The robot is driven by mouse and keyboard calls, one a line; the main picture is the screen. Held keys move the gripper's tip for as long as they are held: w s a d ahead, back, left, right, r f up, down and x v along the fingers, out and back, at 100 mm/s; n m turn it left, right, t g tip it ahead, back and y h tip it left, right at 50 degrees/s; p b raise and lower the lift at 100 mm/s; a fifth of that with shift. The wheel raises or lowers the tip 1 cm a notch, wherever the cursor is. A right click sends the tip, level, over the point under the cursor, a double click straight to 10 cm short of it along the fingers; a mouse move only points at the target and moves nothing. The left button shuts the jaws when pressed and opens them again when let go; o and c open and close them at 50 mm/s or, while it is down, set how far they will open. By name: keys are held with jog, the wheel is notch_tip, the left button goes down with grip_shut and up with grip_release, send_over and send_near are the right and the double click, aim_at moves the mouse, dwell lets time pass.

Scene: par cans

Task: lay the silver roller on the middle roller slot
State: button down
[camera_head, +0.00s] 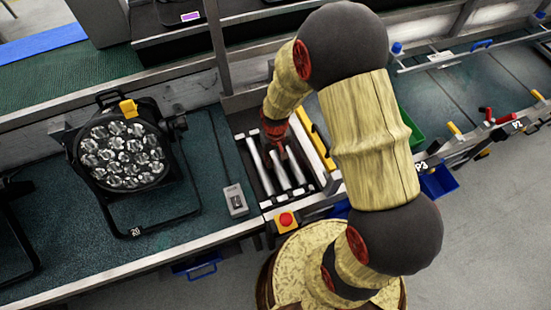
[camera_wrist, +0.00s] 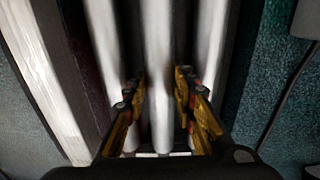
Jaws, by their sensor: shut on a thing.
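My gripper (camera_wrist: 160,92) is shut on the silver roller (camera_wrist: 157,60), with one finger on each side of it. In the wrist view the held roller lies between two other silver rollers, one on the left (camera_wrist: 104,50) and one on the right (camera_wrist: 208,45), and roughly parallel to them. In the head view my gripper (camera_head: 278,150) reaches down over the roller bed (camera_head: 252,142). The held roller (camera_head: 281,175) is over the middle of the bed. The middle slot is hidden under it, and I cannot tell whether the roller touches it.
A stage light (camera_head: 123,155) stands on the green bench left of the bed. A grey control box (camera_head: 235,200) and a red button (camera_head: 286,219) are near the bed's front left. A yellow bar (camera_head: 318,146) runs along its right side.

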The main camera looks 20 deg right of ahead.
jog(key=c, duration=1.4)
grip_release()
notch_tip(320, 180, up, 12)
jog(key=shift+r, duration=0.1)
jog(key=shift+s, duration=0.1)
jog(key=s+r+t, duration=0.2)
jog(key=s+r, duration=0.3)
jog(key=r, duration=0.3)
jog(key=s+r+t, duration=0.1)
jog(key=s+r, duration=0.4)
jog(key=r, duration=0.3)
jog(key=s+r+t, duration=0.2)
jog(key=s+r, duration=0.4)
jog(key=r, duration=0.2)
jog(key=shift+r+t, duration=0.3)
jog(key=shift+r, duration=0.1)
